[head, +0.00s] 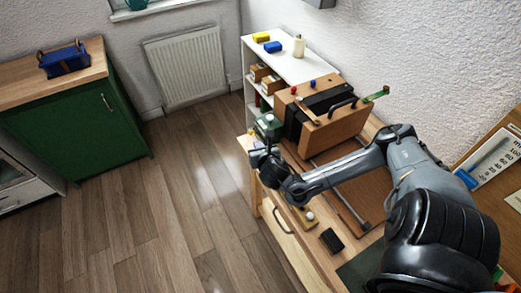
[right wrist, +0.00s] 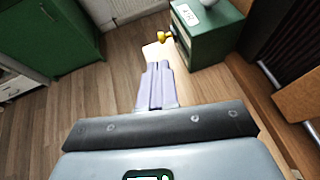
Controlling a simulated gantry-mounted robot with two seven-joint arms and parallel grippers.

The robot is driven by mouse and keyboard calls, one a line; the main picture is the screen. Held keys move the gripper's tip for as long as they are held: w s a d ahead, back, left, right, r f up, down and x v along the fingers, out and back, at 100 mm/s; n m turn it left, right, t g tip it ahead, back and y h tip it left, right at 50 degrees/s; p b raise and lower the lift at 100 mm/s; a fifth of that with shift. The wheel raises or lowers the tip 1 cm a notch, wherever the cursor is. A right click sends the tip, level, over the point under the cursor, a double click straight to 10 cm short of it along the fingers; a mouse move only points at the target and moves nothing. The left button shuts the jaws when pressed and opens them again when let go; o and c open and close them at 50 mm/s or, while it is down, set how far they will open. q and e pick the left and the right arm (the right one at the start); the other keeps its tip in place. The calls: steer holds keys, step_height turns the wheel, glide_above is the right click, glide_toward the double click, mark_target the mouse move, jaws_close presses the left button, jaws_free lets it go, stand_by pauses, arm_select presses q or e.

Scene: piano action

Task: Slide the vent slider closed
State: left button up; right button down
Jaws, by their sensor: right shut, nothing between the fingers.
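A dark green box (head: 268,125) with a white label stands at the left edge of the bench, and it also shows in the right wrist view (right wrist: 208,35). A yellow knob (right wrist: 165,36) sticks out from its left side. I cannot tell for certain whether this knob is the vent slider. My right gripper (right wrist: 157,64) is shut and empty, its pale fingers side by side. In the right wrist view its tips lie just below the knob, apparently apart from it. In the head view the fingers are small beside the box. My left gripper is out of view.
A wooden instrument with black bellows (head: 325,97) stands right of the green box. Behind it is a white shelf (head: 290,62) with small blocks and a bottle. A black block (head: 332,240) lies on the bench near its front edge. Open floor lies left.

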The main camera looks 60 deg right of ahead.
steer(key=shift+p+v, duration=0.7)
steer(key=shift+v, duration=0.75)
